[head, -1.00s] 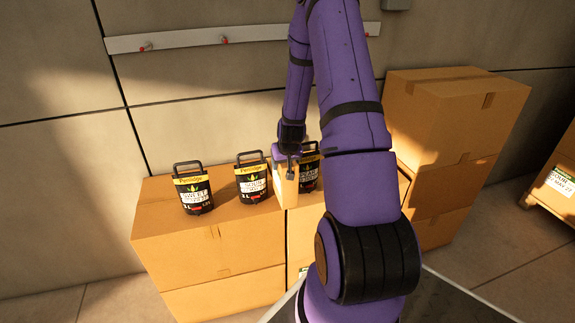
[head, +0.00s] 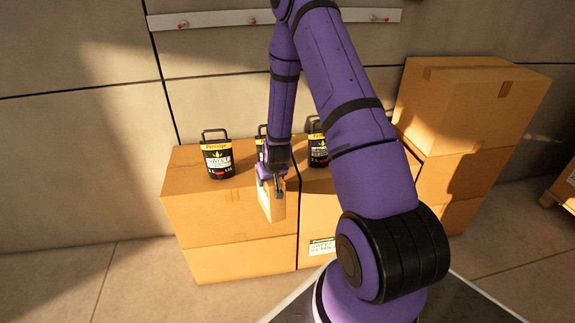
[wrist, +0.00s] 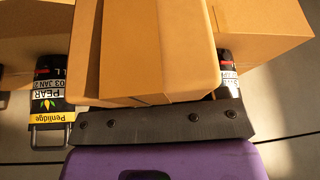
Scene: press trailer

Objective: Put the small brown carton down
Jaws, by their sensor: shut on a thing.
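The small brown carton (head: 272,205) is held in my gripper (head: 270,182), which is shut on its upper part. In the head view it overlaps the front edge of the stacked large cartons (head: 215,205); whether it touches them I cannot tell. In the wrist view the carton (wrist: 155,50) fills the upper middle, beyond a dark bar of my gripper. Its far end is out of that view.
Black cans with yellow labels stand on the stack: one at the left (head: 218,158), one mostly hidden behind my arm, one at the right (head: 318,148). A taller carton stack (head: 470,100) stands at the right. A hook rail (head: 215,20) is on the wall.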

